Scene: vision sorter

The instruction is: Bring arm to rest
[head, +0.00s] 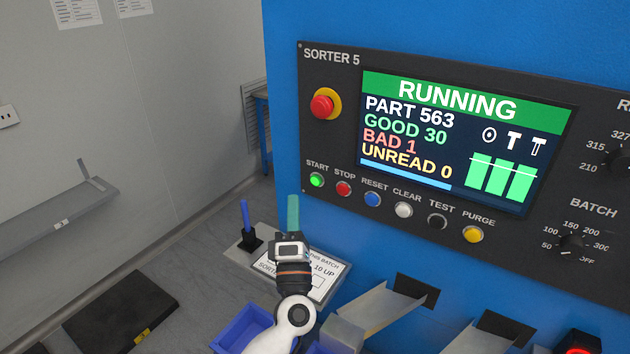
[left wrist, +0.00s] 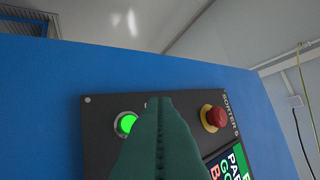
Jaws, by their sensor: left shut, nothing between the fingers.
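My left gripper (head: 293,212) is in front of the blue sorter, below and left of the START button. Its green fingers are shut with nothing between them. The fingers also show in the left wrist view (left wrist: 160,105), pointing toward the panel, where they cover part of it. The START button (head: 317,180) is lit green, and it shows beside the fingertips in the left wrist view (left wrist: 126,123). I cannot tell the gap between fingertips and panel. My right gripper is not in view.
The control panel (head: 330,150) has a red emergency button (head: 322,105) and a screen (head: 465,140) reading RUNNING. Below are a blue bin (head: 243,325), metal chutes (head: 375,312), a batch sign (head: 330,280) and a blue pen in a black holder (head: 249,240).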

